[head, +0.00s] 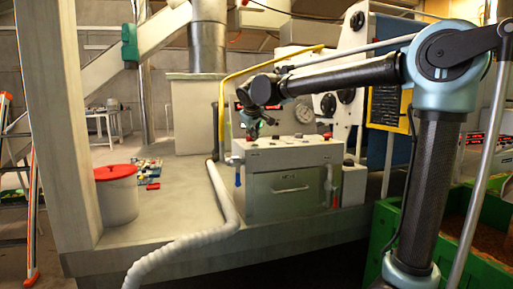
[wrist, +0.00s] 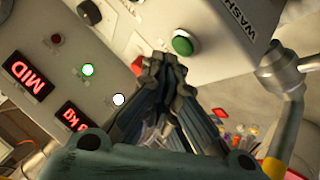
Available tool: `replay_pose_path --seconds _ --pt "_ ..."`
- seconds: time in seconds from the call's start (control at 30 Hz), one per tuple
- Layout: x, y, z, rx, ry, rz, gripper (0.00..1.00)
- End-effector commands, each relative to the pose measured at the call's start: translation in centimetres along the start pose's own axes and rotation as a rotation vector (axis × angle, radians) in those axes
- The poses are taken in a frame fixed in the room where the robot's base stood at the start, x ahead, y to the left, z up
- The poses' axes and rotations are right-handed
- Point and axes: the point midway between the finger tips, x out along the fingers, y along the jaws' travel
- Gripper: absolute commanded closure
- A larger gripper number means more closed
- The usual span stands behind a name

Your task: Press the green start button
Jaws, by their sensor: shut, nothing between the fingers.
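A round green button (wrist: 182,43) in a metal collar shows on a pale panel in the wrist view, beside a label reading WASH. My gripper (wrist: 163,66) is shut and empty, with its fingertips just below and left of the green button in the picture. I see no contact, and the exact gap cannot be told. A red part (wrist: 138,66) peeks out left of the fingertips, mostly hidden by them. In the head view my gripper (head: 254,130) hangs over the white-topped machine (head: 285,158); the green button cannot be made out there.
A metal pipe fitting (wrist: 281,72) stands right. A red-lidded bucket (head: 117,195) and white hose (head: 220,195) are left of the machine.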

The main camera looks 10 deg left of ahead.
Motion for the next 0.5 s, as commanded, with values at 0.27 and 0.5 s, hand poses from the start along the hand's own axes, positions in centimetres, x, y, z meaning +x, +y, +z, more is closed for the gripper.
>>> replay_pose_path --seconds 0.27,0.5 --pt "-1.0 0.8 -0.8 0.0 0.0 0.0 1.0" --pt "-2.4 1.7 -1.8 0.0 0.0 0.0 1.0"
